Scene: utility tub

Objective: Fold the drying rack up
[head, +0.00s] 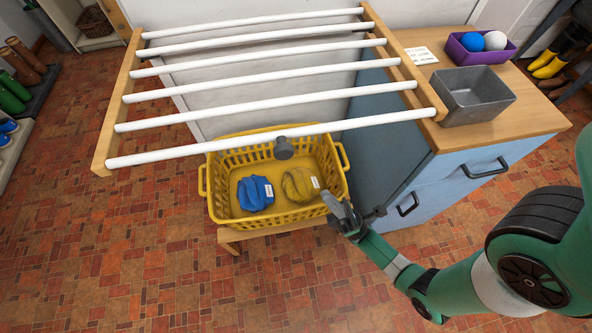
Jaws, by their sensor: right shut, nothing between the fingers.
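The drying rack (262,88) has a wooden frame with several white bars. It is folded out from the wall and sticks out toward me, above the basket. A grey knob (283,148) shows just under its front bar, near the middle. My right gripper (333,203) is shut and empty, below the front bar. In the picture it overlaps the right front corner of the yellow basket; I cannot tell whether it touches it. It is apart from the rack. My left gripper is not in view.
The yellow basket (213,205) stands on a low wooden stand under the rack, with a blue cloth (255,193) and a yellow cloth (299,185) inside. A blue cabinet (455,185) on the right carries a grey tub (470,97) and a purple box (470,55). The tiled floor in front is clear.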

